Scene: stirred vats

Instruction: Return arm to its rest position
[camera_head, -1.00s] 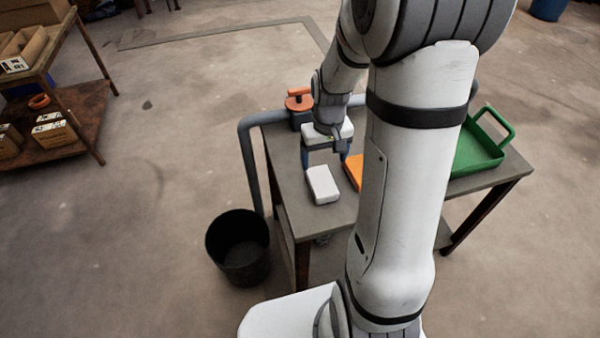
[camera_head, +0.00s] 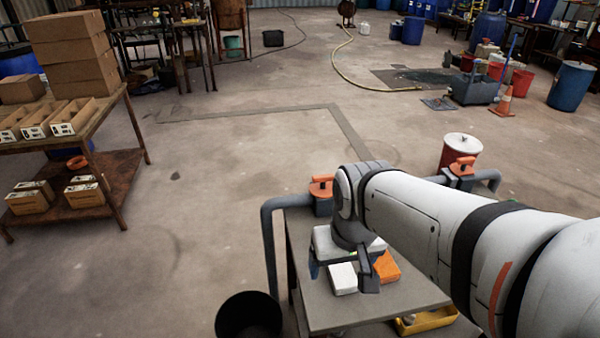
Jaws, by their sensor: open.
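My arm (camera_head: 420,220) reaches from the lower right over a grey-topped table. My gripper (camera_head: 341,273) points down over the table with its two fingers apart. A white block (camera_head: 343,280) shows between and behind the fingers in this view; it looks to be lying on the tabletop, though I cannot tell the height gap. An orange block (camera_head: 387,266) lies just right of the gripper, partly behind a finger. The table (camera_head: 375,308) is partly covered by my arm.
A grey pipe (camera_head: 268,245) with orange-handled valves (camera_head: 321,187) runs along the table's back and left. A black bin (camera_head: 248,318) stands at lower left. A yellow tray (camera_head: 428,321) sits low by the table. A wooden rack (camera_head: 110,190) stands left. Open floor lies beyond.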

